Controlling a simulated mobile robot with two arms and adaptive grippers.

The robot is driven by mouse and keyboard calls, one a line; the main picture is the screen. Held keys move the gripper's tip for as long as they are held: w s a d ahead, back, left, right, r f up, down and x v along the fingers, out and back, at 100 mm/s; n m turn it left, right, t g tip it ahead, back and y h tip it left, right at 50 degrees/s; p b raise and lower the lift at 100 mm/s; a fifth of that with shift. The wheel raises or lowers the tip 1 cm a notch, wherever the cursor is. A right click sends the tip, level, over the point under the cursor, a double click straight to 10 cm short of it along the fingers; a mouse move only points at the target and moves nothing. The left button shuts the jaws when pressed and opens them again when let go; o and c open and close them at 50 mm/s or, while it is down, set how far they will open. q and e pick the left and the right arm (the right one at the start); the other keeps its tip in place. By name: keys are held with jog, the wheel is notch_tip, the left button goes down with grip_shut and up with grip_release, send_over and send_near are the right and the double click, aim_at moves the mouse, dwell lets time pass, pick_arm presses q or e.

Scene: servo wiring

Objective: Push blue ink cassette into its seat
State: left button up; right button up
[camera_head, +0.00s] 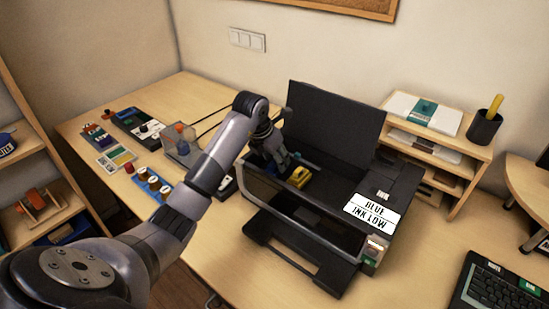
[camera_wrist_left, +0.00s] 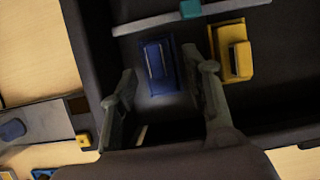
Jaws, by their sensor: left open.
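The blue ink cassette (camera_wrist_left: 158,65) is in the printer's dark open bay in the left wrist view, just ahead of the gap between my fingers. I cannot tell how deep it sits. In the head view my arm and gripper hide it. The black printer (camera_head: 405,188) has its lid raised and a sign reading "BLUE INK LOW". My left gripper (camera_head: 281,164) reaches down into the bay. It is open, and its fingers (camera_wrist_left: 168,75) stand apart on either side of the blue cassette's near end. My right gripper is in neither view.
A yellow cassette (camera_head: 300,177) sits in the bay just right of my gripper. The raised lid (camera_head: 333,122) stands behind it. A paper shelf (camera_head: 440,145) is to the right and a keyboard (camera_head: 497,287) at front right. Small trays (camera_head: 151,185) lie left of the printer.

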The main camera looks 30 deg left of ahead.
pick_arm(q)
jog(key=b+v, duration=0.1)
jog(key=v, duration=1.1)
dwell(0.5)
